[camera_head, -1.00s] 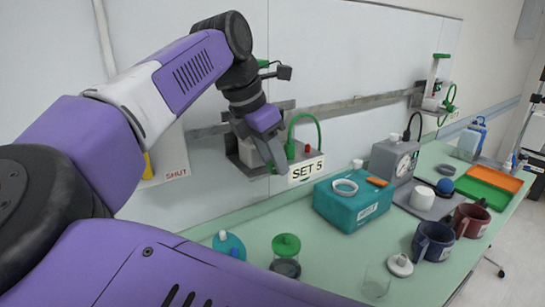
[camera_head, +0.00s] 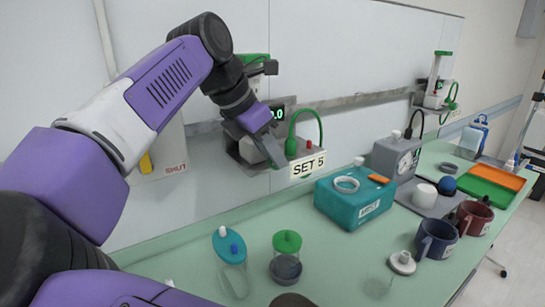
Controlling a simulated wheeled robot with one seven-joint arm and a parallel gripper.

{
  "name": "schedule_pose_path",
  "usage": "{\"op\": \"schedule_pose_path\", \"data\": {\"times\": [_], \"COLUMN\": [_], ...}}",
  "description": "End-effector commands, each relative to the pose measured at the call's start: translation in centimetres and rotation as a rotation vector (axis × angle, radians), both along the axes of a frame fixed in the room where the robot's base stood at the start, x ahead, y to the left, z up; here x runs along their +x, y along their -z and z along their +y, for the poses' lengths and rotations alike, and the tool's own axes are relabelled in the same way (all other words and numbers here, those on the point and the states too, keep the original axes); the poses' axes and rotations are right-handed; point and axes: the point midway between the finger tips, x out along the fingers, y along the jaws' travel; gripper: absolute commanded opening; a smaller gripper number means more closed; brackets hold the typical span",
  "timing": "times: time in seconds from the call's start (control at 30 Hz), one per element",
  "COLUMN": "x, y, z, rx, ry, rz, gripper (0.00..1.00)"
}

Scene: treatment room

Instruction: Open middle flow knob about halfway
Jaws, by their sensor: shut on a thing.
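The middle flow unit (camera_head: 305,149) is a grey bracket on the wall rail, with a "SET 5" label (camera_head: 308,164) on its front. A green hose (camera_head: 318,121) loops up from it and a red button sits at its right. A small dark display (camera_head: 278,114) behind my wrist shows digits ending in ".0"; the first is covered. My gripper (camera_head: 273,156) points down at the unit's left part, shut on the middle flow knob. The knob itself is hidden behind the fingers, so its turn cannot be seen.
A "SHUT" sign (camera_head: 175,168) is on the left wall panel. Another flow unit (camera_head: 436,100) hangs farther right. Below, the green counter (camera_head: 215,292) carries a teal box (camera_head: 345,208), a grey gauge device (camera_head: 392,160), lidded jars (camera_head: 287,262) and mugs (camera_head: 434,240).

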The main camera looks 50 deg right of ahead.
Motion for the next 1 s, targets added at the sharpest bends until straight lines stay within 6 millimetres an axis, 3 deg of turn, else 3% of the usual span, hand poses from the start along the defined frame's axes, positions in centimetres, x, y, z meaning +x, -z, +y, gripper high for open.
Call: {"op": "schedule_pose_path", "data": {"times": [0.6,1.0], "x": [-0.2,-0.2], "y": [1.7,1.7], "z": [1.1,1.3], "rx": [-0.525,-0.738], "ry": [0.011,0.014], "rz": [0.161,0.221], "gripper": [0.0,0.0]}}
